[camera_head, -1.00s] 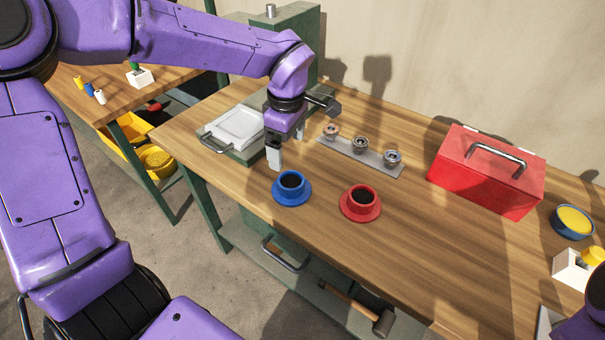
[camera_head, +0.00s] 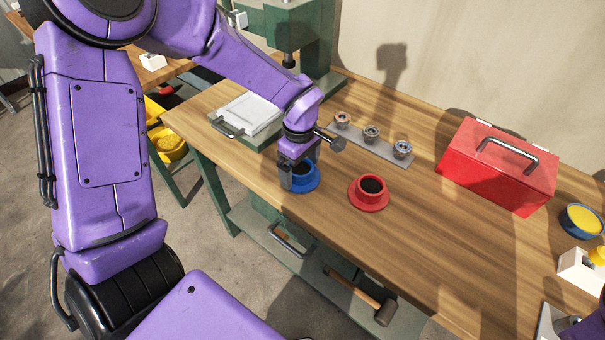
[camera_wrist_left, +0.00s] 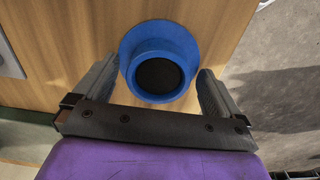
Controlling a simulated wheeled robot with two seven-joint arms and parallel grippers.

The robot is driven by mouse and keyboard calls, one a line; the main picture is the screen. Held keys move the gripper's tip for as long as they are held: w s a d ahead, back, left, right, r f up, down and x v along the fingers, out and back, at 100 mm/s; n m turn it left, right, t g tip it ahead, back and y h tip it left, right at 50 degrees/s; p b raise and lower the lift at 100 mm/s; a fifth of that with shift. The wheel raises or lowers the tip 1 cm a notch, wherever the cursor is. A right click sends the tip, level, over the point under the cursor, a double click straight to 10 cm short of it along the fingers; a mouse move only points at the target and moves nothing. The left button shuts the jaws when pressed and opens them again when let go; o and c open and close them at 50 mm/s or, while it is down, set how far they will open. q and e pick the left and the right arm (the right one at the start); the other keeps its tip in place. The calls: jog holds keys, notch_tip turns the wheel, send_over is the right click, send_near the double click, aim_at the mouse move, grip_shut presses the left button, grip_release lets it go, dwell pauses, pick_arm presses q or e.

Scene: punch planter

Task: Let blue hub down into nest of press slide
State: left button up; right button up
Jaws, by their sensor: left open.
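The blue hub (camera_head: 304,181) is a flanged ring with a dark bore, standing on the wooden table near its front edge. My left gripper (camera_head: 294,178) is over its left side in the head view. In the left wrist view the blue hub (camera_wrist_left: 160,58) lies between the two open fingers of the left gripper (camera_wrist_left: 156,85), with a gap at each side. The press slide (camera_head: 250,115) is a white plate with a front handle, on the green press base behind and left of the hub. Its nest cannot be made out clearly.
A red hub (camera_head: 369,191) stands right of the blue one. Behind them a grey strip (camera_head: 385,148) carries three metal pieces. A red toolbox (camera_head: 498,166) and a blue-and-yellow bowl (camera_head: 581,220) are farther right. The green press column (camera_head: 312,45) rises at the back.

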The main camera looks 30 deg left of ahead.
pick_arm(q)
jog(key=shift+w+f, duration=0.15)
jog(key=shift+f, duration=0.15)
jog(key=c, duration=1.6)
jog(key=shift+r, duration=0.1)
jog(key=shift+c, duration=1)
jog(key=shift+r, duration=0.1)
